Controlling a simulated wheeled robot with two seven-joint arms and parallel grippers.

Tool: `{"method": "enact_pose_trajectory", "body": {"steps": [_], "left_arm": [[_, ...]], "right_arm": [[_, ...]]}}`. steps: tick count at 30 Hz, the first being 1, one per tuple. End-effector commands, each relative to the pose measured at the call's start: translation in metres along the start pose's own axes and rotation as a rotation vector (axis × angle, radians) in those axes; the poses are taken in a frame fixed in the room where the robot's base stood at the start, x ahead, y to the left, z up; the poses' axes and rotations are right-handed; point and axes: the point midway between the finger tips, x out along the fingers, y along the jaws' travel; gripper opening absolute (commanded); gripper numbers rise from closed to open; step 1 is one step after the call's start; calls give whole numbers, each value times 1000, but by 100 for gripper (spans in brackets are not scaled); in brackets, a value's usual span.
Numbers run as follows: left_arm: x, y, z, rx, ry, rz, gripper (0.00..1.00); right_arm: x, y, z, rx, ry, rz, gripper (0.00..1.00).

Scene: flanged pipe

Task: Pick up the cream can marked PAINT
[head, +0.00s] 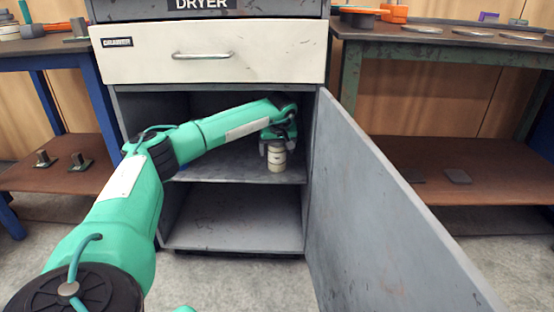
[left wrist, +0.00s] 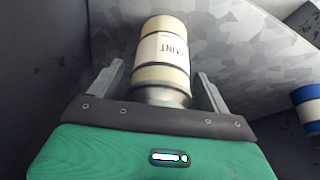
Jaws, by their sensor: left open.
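The cream can (head: 277,158) stands on the cabinet's upper shelf near its right side. In the left wrist view the can (left wrist: 164,75) shows a white label that reads PAINT and a grey metal end. My left gripper (head: 276,147) reaches into the cabinet, at the can. In the left wrist view the open fingers of this gripper (left wrist: 160,85) are on either side of the can, with a gap visible on each side. My right gripper is not in view.
The cabinet's grey door (head: 375,210) stands open on the right. A closed cream drawer (head: 210,52) is above the opening. The lower shelf (head: 235,230) is bare. A blue and white can (left wrist: 308,105) shows at the right of the left wrist view.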

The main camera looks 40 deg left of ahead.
Motion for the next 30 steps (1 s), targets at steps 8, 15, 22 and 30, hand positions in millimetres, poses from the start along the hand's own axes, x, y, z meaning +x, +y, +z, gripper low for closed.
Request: {"method": "enact_pose_trajectory", "body": {"steps": [8, 15, 22, 30], "left_arm": [[4, 0, 0, -1, 0, 0, 81], [4, 0, 0, -1, 0, 0, 53], [4, 0, 0, -1, 1, 1, 21], [1, 0, -1, -1, 1, 1, 22]], "right_arm": [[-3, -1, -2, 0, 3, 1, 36], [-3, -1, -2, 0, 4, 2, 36], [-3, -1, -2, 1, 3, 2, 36], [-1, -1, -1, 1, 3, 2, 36]]}}
